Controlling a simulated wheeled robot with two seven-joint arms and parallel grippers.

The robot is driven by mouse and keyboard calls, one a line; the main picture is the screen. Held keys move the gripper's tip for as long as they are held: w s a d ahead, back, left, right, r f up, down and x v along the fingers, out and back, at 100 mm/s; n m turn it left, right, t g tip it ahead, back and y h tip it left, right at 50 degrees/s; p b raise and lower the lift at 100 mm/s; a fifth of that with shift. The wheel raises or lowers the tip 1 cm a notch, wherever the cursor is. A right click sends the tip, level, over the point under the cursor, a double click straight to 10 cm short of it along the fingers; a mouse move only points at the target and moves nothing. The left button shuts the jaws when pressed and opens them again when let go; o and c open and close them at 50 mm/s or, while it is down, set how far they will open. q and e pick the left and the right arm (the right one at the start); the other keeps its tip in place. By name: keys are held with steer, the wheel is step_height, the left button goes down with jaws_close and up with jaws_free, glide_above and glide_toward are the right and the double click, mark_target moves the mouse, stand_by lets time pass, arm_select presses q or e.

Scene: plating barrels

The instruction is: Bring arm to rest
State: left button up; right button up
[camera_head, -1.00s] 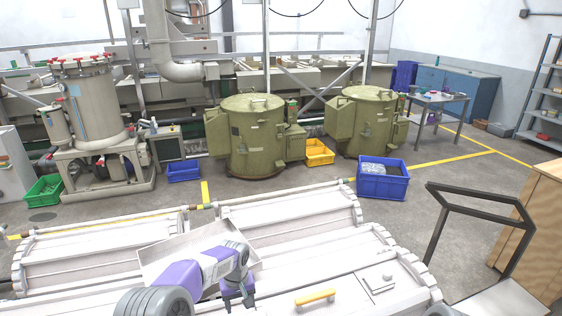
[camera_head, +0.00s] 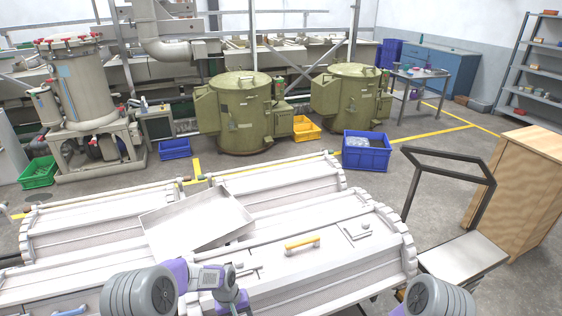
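My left arm comes in at the bottom edge. Its gripper (camera_head: 232,303) hangs low over the near white barrel (camera_head: 350,262), and its fingers are cut off by the frame's bottom edge, so I cannot tell whether it is open or shut. Of my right arm only a rounded grey link shows at the bottom right; its gripper is out of view. A yellow handle (camera_head: 302,243) sits on top of the near barrel. A shallow white tray (camera_head: 240,212) lies tilted on the barrels, left of the handle.
A cart with a dark handle frame (camera_head: 450,158) and a wooden cabinet (camera_head: 520,185) stand at the right. A blue crate (camera_head: 366,153), a yellow crate (camera_head: 306,129) and green drums (camera_head: 240,113) stand beyond the barrels.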

arm_select(q)
steer(key=s+d+f+h, duration=0.1)
steer(key=s+f, duration=0.3)
steer(key=s, duration=0.7)
steer(key=s+d+f+h, duration=0.1)
steer(key=s+f, duration=0.4)
steer(key=s, duration=0.7)
steer(key=shift+d+t, duration=0.4)
steer(key=shift+d, duration=0.2)
